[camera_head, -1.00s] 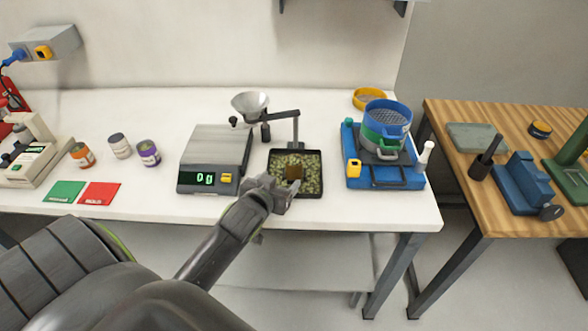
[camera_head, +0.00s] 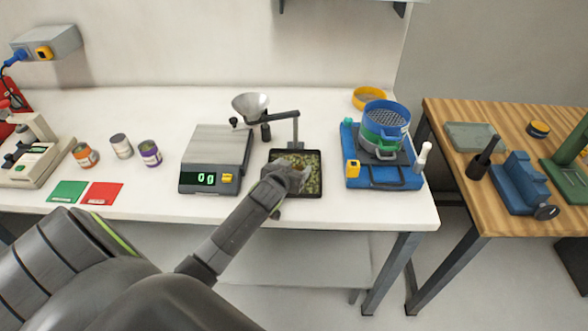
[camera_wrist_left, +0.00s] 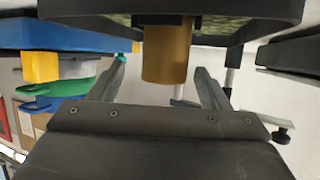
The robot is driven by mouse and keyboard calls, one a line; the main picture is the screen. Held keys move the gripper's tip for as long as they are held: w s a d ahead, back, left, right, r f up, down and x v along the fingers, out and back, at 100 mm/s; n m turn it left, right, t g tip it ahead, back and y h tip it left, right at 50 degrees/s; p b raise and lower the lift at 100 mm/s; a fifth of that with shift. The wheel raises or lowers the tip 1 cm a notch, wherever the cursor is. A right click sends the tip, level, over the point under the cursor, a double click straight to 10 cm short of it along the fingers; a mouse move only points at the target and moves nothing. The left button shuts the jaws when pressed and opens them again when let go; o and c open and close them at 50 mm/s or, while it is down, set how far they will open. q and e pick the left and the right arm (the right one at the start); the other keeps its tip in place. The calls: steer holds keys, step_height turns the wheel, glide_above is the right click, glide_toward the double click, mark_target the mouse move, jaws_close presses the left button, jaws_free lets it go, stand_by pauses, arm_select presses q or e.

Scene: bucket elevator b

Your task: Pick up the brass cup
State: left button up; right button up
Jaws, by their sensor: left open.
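The brass cup (camera_wrist_left: 167,50) shows in the left wrist view as a plain golden cylinder against the black tray (camera_wrist_left: 80,14). In the head view, my left gripper hides it. My left gripper (camera_head: 293,177) is over the front part of the black tray (camera_head: 321,172) of green granules. In the left wrist view, the open fingers of the left gripper (camera_wrist_left: 161,66) stand on either side of the cup's near end, with gaps on both sides. My right gripper is not in view.
A scale (camera_head: 214,145) reading 0 g stands left of the tray. A metal funnel (camera_head: 250,104) on a stand arm is behind it. A blue sieve shaker (camera_head: 384,180) stands close on the right.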

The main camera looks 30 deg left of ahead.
mark_target(297, 160)
arm_select(q)
steer(key=x, duration=0.1)
steer(key=p+x, duration=0.1)
steer(key=x, duration=0.1)
steer(key=shift+w+a+r, duration=0.1)
steer(key=shift+w+a, duration=0.1)
steer(key=shift+a, duration=0.15)
steer(key=shift+x, duration=0.75)
steer(key=c, duration=1.2)
